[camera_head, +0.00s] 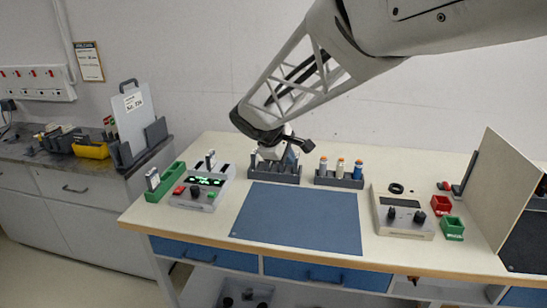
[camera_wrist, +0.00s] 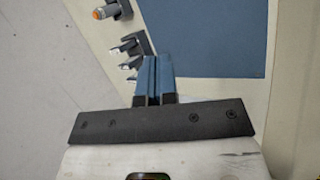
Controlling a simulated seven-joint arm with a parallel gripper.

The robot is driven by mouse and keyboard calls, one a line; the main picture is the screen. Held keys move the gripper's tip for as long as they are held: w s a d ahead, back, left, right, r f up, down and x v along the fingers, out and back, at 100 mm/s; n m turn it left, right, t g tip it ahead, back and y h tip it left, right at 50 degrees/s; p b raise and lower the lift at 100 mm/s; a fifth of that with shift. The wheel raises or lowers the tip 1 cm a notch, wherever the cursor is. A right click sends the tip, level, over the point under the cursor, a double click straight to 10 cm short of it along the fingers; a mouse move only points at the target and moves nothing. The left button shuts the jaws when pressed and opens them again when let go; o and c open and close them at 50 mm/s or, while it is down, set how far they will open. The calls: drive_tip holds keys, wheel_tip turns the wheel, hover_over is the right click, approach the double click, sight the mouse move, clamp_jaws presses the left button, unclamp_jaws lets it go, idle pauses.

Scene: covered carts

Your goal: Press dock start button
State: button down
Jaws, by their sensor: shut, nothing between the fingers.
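The dock (camera_head: 207,183) is a light grey box at the left of the bench, with a lit green display and two upright slots at its back. Its front slope carries a red button (camera_head: 180,190), a black knob and a green button (camera_head: 211,195); I cannot read which is labelled start. My gripper (camera_head: 288,162) is over the dark rack behind the blue mat, to the right of the dock and apart from it. In the wrist view its blue fingers (camera_wrist: 154,60) are closed together and empty. The dock's buttons are not clearly visible there.
The dark rack (camera_head: 274,176) is under my gripper; a second rack (camera_head: 339,181) holds capped vials. The blue mat (camera_head: 297,217) is bare. A green holder (camera_head: 166,182) stands left of the dock. A knobbed device (camera_head: 403,212) and small red and green bins are at right.

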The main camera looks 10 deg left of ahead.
drive_tip(key=w+a+f+n+t, duration=0.1)
drive_tip(key=w+a+f+n, duration=0.1)
drive_tip(key=a, duration=0.5)
drive_tip(key=w+a+f+n+t, duration=0.1)
drive_tip(key=w+a+f+n, duration=0.1)
drive_tip(key=a, duration=0.5)
drive_tip(key=n+t, duration=0.1)
drive_tip(key=n, duration=0.2)
hover_over(212, 194)
wheel_tip(212, 194, down, 4)
drive_tip(key=r, duration=0.1)
drive_tip(key=shift+f, duration=0.25)
drive_tip(key=shift+d+f, duration=0.1)
drive_tip(key=shift+f, duration=0.05)
drive_tip(key=shift+f, duration=4.25)
drive_tip(key=shift+f, duration=0.85)
drive_tip(key=shift+r, duration=0.8)
drive_tip(key=shift+r, duration=0.1)
